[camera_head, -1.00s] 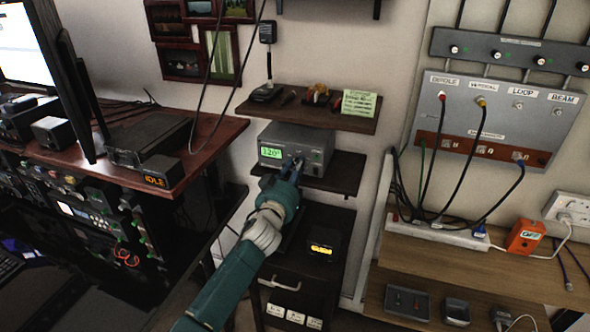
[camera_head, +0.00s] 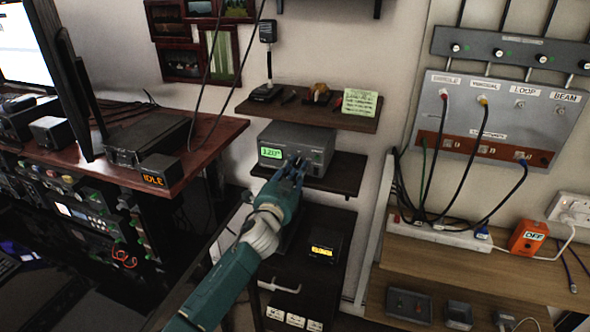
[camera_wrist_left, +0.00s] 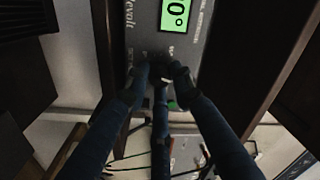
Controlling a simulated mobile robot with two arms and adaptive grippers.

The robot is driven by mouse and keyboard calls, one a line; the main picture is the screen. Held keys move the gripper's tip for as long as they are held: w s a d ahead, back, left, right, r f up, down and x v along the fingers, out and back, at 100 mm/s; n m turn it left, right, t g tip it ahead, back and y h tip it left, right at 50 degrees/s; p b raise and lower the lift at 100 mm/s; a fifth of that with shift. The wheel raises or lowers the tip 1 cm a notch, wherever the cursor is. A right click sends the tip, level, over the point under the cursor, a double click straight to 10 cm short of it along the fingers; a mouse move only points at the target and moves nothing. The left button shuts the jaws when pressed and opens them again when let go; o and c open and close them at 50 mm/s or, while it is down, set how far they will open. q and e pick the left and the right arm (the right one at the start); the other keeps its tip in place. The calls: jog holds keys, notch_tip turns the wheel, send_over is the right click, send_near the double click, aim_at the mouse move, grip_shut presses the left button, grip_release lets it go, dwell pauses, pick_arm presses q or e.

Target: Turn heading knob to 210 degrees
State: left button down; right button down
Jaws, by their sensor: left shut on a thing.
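The grey controller box (camera_head: 318,146) stands on the middle dark wall shelf. Its green display (camera_head: 271,153) seems to read about 120°, slightly blurred. The dark heading knob (camera_wrist_left: 159,72) is on the box's front face, mostly covered by my fingers. My left gripper (camera_head: 297,167) is shut on the knob. In the left wrist view, the fingertips of my left gripper (camera_wrist_left: 160,78) close around it from several sides. My right gripper is not in view.
An upper shelf (camera_head: 335,116) above the box carries small items and a yellow-green note (camera_head: 360,103). A wooden desk (camera_head: 205,135) is at left. A cabled switch panel (camera_head: 500,120) and wooden shelf (camera_head: 430,265) are at right. A small lit box (camera_head: 323,250) sits below.

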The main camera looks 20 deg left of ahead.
pick_arm(q)
jog(key=shift+m, duration=0.6)
jog(key=c, duration=1.5)
grip_release()
jog(key=shift+o, duration=0.2)
jog(key=shift+d, duration=0.1)
jog(key=shift+s, duration=0.25)
jog(key=s, duration=1.1)
jog(key=shift+s+f, duration=0.2)
jog(key=shift+s, duration=0.05)
